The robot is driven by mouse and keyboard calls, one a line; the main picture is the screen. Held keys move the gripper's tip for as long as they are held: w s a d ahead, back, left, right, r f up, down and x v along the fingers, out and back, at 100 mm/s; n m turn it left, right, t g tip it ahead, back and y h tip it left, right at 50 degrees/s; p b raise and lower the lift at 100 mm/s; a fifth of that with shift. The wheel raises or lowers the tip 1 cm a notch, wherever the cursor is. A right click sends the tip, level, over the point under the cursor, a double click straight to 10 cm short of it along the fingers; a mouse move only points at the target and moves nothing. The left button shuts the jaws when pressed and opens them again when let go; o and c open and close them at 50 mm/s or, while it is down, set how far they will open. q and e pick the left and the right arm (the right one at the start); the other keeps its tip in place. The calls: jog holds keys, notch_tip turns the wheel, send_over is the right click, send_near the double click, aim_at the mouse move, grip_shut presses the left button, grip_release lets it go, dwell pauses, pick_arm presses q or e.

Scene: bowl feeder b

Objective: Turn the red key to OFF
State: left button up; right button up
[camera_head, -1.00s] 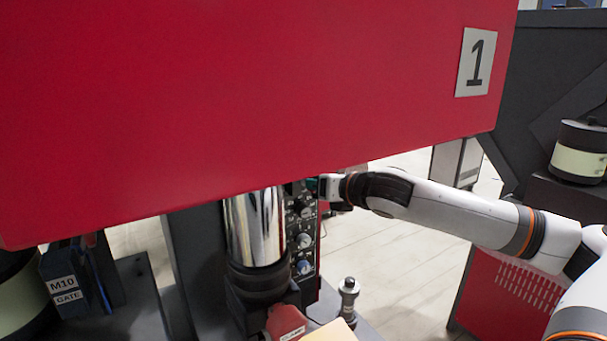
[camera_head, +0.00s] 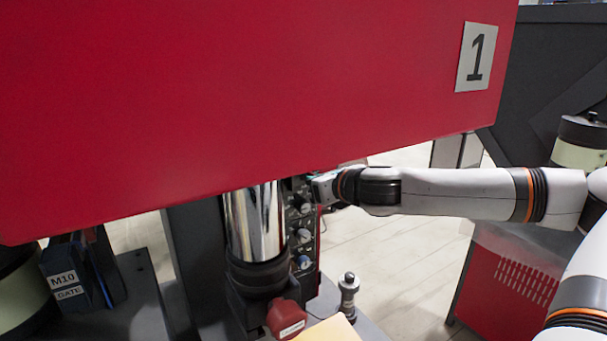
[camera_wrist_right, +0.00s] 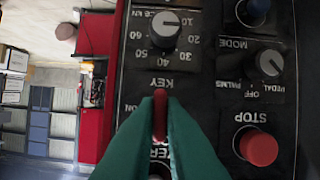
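The red key (camera_wrist_right: 160,115) stands between the two teal fingers of my right gripper (camera_wrist_right: 161,108) in the right wrist view. The fingers touch it from both sides with no gap that I can see, and its top edge sticks out between the tips. The KEY label is upside down just above it; the position marks around the key are mostly hidden by the fingers. In the head view my right gripper (camera_head: 322,187) is at the upper part of the dark control panel (camera_head: 303,215), under the red housing, and its fingertips are hard to see. My left gripper is not in view.
The large red housing (camera_head: 250,90) hangs over the panel. A chrome column (camera_head: 255,225) stands left of it.

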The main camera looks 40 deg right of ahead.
jog(key=o, duration=0.5)
jog(key=shift+c, duration=0.2)
jog(key=s, duration=0.7)
jog(key=shift+a, duration=0.35)
